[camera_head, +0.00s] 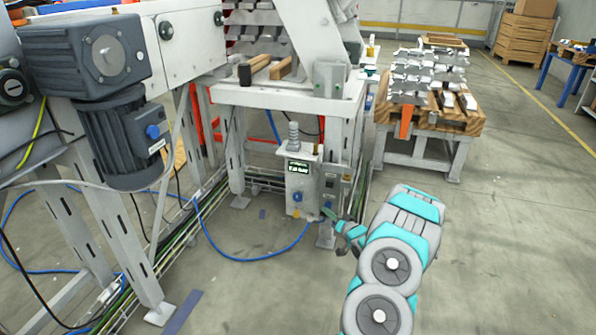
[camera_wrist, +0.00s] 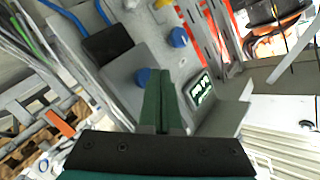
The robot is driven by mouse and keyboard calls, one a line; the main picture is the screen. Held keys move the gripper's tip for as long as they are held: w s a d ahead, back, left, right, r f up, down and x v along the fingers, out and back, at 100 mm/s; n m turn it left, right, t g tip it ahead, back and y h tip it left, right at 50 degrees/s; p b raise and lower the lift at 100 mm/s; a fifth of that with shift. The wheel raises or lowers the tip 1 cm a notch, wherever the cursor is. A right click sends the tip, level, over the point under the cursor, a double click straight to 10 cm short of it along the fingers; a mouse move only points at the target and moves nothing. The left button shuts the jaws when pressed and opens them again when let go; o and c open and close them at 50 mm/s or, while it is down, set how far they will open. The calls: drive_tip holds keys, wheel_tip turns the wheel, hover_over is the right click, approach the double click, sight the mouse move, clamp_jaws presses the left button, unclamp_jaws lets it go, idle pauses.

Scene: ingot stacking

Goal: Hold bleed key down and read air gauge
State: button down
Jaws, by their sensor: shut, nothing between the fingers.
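A grey box (camera_head: 299,190) stands low on the white frame, with a coiled spring on top. Its lit display (camera_head: 298,168) shows green characters too small to read; the display (camera_wrist: 200,90) also shows in the wrist view, tilted and unreadable. A blue knob (camera_head: 297,196) sits below the display. In the wrist view are two blue round parts, one upper (camera_wrist: 179,37) and one (camera_wrist: 143,76) beside my fingertips. I cannot tell which is the bleed key. My gripper (camera_head: 328,213), also in the wrist view (camera_wrist: 161,72), is shut and empty; contact cannot be told.
A blue hose (camera_head: 255,258) loops on the floor below the box. A grey motor (camera_head: 125,135) and white legs fill the left. A wooden pallet (camera_head: 455,115) with stacked silver ingots stands at the right.

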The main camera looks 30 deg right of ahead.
drive_tip(key=shift+s+a, duration=0.15)
drive_tip(key=shift+s, duration=0.05)
drive_tip(key=s+a, duration=0.3)
drive_tip(key=shift+s+a, duration=0.1)
drive_tip(key=shift+a, duration=0.3)
idle(0.7)
